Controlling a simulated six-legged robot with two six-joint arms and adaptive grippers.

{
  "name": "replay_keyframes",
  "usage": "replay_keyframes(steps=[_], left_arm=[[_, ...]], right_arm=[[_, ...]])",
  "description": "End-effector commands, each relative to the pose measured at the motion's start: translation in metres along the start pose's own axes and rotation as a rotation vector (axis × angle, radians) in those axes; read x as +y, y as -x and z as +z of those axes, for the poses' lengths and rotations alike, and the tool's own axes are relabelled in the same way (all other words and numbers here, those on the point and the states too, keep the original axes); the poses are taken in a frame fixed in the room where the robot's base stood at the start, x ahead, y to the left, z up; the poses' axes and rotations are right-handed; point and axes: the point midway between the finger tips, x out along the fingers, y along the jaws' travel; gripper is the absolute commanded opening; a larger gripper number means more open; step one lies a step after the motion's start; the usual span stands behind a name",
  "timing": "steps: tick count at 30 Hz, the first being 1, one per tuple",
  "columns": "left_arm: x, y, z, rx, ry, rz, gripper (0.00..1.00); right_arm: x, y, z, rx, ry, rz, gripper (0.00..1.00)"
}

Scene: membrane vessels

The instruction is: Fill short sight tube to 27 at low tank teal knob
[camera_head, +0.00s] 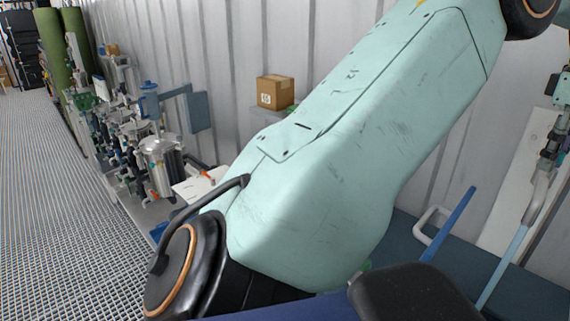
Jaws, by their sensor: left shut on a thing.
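My left arm's large mint-green link fills the middle of the view and hides much of the place behind it. Of my left gripper, only a dark rounded part (412,288) shows at the bottom, right of the arm. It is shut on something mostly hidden. A small green patch (366,266) shows between it and the arm; it may be the teal knob, but I cannot tell for certain. I cannot make out the low tank, the short sight tube or its 27 mark. My right gripper is not in view.
Steel vessels (163,165) with valves and pipes line the left. A cardboard box (275,92) sits by the corrugated wall. A blue bar (449,224), a pale blue bar (505,266) and pipework (545,165) stand at the right. The grated floor (55,200) is clear.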

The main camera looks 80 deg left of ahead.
Motion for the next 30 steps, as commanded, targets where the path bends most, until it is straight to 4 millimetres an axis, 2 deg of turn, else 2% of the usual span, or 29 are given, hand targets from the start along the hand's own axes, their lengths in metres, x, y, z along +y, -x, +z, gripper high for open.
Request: replay_keyframes(steps=[14,24,30], left_arm=[[-0.0003,-0.0002,-0.0001,0.000,-0.007,-0.001,0.00],[-0.0001,-0.0002,0.0000,0.000,-0.327,-0.001,0.00],[-0.0001,-0.0002,0.0000,0.000,-0.411,-0.001,0.00]], right_arm=[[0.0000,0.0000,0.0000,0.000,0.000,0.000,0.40],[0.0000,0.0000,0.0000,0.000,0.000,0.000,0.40],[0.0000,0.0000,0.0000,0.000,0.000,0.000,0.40]])
